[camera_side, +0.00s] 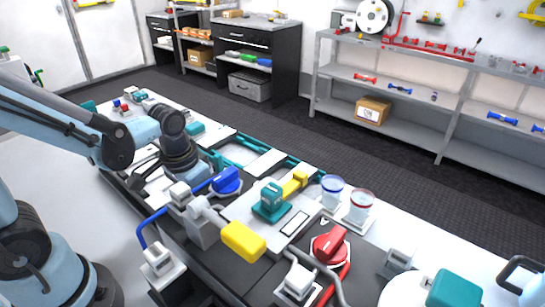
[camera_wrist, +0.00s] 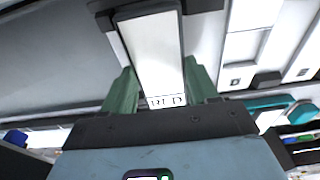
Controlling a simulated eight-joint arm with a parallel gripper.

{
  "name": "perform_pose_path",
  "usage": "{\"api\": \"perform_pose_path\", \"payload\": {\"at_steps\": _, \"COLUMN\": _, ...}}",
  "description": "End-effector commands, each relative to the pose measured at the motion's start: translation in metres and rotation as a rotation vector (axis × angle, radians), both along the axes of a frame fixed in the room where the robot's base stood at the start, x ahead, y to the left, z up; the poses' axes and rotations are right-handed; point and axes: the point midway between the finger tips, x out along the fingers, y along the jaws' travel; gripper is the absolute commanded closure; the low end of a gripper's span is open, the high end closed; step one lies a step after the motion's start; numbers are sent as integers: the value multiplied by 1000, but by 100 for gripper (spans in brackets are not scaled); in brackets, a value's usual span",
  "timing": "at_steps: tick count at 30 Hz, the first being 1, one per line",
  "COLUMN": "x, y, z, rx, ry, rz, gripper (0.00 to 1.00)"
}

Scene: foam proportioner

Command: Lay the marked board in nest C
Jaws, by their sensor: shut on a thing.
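My gripper (camera_wrist: 160,80) fills the middle of the wrist view, with a green finger on each side of a pale board (camera_wrist: 152,55). It is shut on the board. The board has a dark frame at its far end and small dark printed characters at its near end, which I cannot read surely. In the side view my wrist (camera_side: 180,155) is low over the left part of the bench, and the board is not clearly visible there. White plates (camera_wrist: 245,45) with small marks lie to the right in the wrist view. I cannot tell which place is nest C.
In the side view, a teal-edged frame (camera_side: 240,150) lies right of my wrist. A blue-handled valve (camera_side: 227,181), a teal device (camera_side: 271,201), a yellow handle (camera_side: 243,241) and a red-handled valve (camera_side: 330,246) stand nearer. Two cups (camera_side: 332,192) stand farther right.

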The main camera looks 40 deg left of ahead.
Motion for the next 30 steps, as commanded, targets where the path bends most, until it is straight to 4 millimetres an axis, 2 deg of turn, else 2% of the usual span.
{"api": "perform_pose_path", "payload": {"at_steps": 6, "x": 0, "y": 0, "z": 0, "rx": 0, "ry": 0, "rz": 0, "gripper": 72}}
{"api": "perform_pose_path", "payload": {"at_steps": 7, "x": 0, "y": 0, "z": 0, "rx": 0, "ry": 0, "rz": 0, "gripper": 40}}
{"api": "perform_pose_path", "payload": {"at_steps": 12, "x": 0, "y": 0, "z": 0, "rx": 0, "ry": 0, "rz": 0, "gripper": 14}}
{"api": "perform_pose_path", "payload": {"at_steps": 19, "x": 0, "y": 0, "z": 0, "rx": 0, "ry": 0, "rz": 0, "gripper": 10}}
{"api": "perform_pose_path", "payload": {"at_steps": 21, "x": 0, "y": 0, "z": 0, "rx": 0, "ry": 0, "rz": 0, "gripper": 0}}
{"api": "perform_pose_path", "payload": {"at_steps": 30, "x": 0, "y": 0, "z": 4, "rx": 0, "ry": 0, "rz": 0, "gripper": 0}}
